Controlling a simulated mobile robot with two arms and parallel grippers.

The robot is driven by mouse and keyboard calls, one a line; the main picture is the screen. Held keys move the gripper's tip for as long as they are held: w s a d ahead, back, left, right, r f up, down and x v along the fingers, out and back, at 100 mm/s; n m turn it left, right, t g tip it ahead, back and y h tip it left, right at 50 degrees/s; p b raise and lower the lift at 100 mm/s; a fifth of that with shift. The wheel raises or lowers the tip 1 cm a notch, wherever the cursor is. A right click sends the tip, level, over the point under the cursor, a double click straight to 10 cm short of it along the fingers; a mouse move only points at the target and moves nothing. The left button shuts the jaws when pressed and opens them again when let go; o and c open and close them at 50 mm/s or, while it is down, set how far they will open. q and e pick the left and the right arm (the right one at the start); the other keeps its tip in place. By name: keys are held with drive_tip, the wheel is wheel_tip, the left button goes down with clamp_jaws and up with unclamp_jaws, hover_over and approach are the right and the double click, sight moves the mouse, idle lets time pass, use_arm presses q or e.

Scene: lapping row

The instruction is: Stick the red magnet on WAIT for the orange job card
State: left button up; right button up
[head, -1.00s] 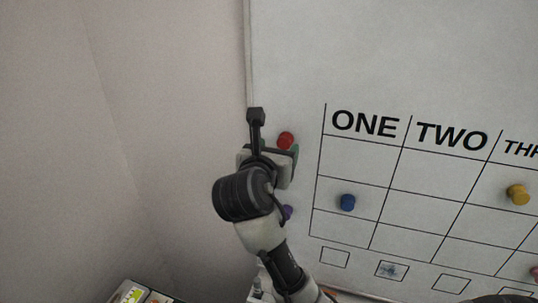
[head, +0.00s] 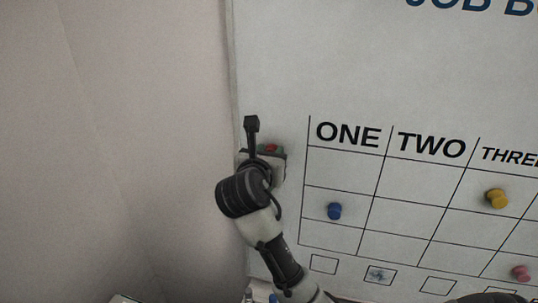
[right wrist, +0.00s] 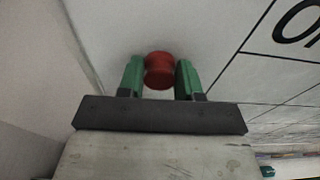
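The red magnet (head: 271,148) is on the white board, left of the ONE column and near the board's left edge. My right gripper (right wrist: 160,72) has its two green fingers on either side of the red magnet (right wrist: 159,68), with no clear gap at the tips; it looks shut on it. In the head view, my right gripper (head: 270,152) reaches up to the magnet from below, and my own wrist hides the board beneath. No WAIT label and no orange job card show in these frames. My left gripper is not in view.
The board (head: 310,60) carries a grid headed ONE, TWO and THREE. A blue magnet (head: 334,211), a yellow magnet (head: 497,198) and a pink magnet (head: 521,272) sit on it. A plain wall (head: 130,130) stands close at left.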

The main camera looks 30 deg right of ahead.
drive_tip(key=shift+c, duration=0.6)
drive_tip(key=shift+s+a, duration=0.1)
drive_tip(key=shift+f+v, duration=0.2)
drive_tip(key=shift+v, duration=1.15)
drive_tip(key=shift+s+a, duration=0.1)
drive_tip(key=shift+f+v, duration=0.25)
drive_tip(key=shift+v, duration=1.2)
drive_tip(key=shift+f+v, duration=0.2)
drive_tip(key=shift+v, duration=1.25)
